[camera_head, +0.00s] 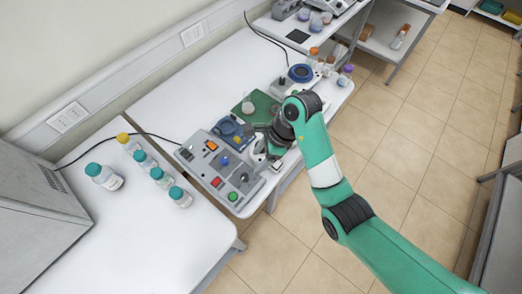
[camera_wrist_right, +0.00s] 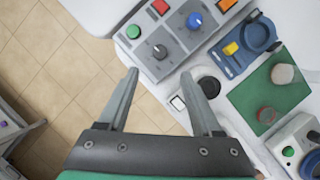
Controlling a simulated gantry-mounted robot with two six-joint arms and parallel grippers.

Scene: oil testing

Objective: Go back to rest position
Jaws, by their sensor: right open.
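My right arm reaches in from the lower right in the head view. Its gripper (camera_head: 262,153) is over the front edge of the table, beside the grey control panel (camera_head: 217,168). In the right wrist view the gripper (camera_wrist_right: 160,75) has its two fingers spread apart with nothing between them. The panel with its knobs and buttons (camera_wrist_right: 196,20) lies beyond the fingertips. The floor shows below the left finger. My left gripper is in neither view.
A green mat (camera_wrist_right: 270,97) with small round objects lies right of the panel. A blue device (camera_head: 301,73) stands farther back. A grey box (camera_head: 38,215) is at far left. The tiled floor (camera_head: 400,150) is open on the right.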

